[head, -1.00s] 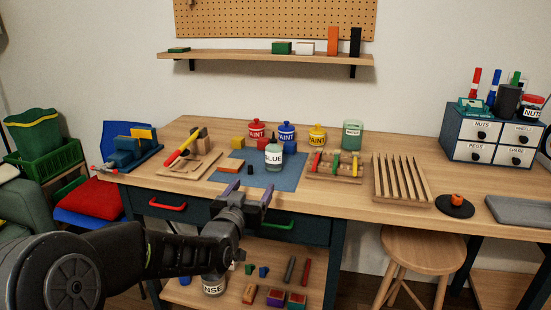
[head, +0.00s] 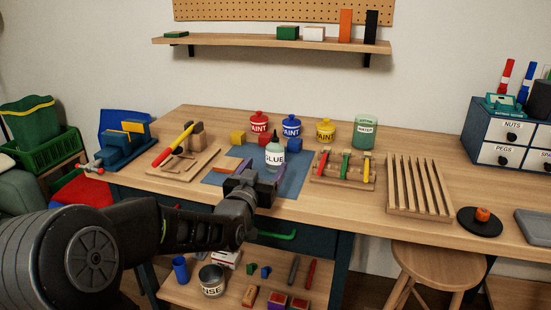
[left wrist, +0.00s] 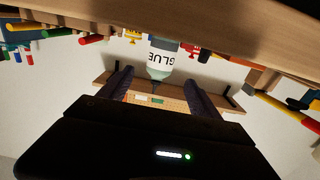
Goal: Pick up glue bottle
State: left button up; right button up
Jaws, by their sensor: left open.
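The glue bottle (head: 275,156) is pale and translucent with a dark nozzle and a white GLUE label. It stands upright on the blue mat (head: 292,180) on the workbench. My left gripper (head: 262,171) is open and empty, just in front of the bottle, and its fingers overlap the bottle's lower part in the head view. In the left wrist view, which is upside down, the bottle (left wrist: 162,62) appears beyond and between the spread fingers (left wrist: 160,78). I cannot tell whether any finger touches it. My right gripper is out of view.
Red, blue and yellow paint jars (head: 291,127) and a green jar (head: 366,132) stand behind the bottle. A wooden rack with coloured-handled tools (head: 343,170) is to its right. A tool board (head: 184,162) lies left.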

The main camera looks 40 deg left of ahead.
aim_at(273, 154)
pick_arm(q)
jog(key=shift+x, duration=1.05)
jog(key=x, duration=0.5)
jog(key=shift+w+a+f, duration=0.1)
jog(key=shift+w, duration=0.05)
jog(key=c, duration=1.1)
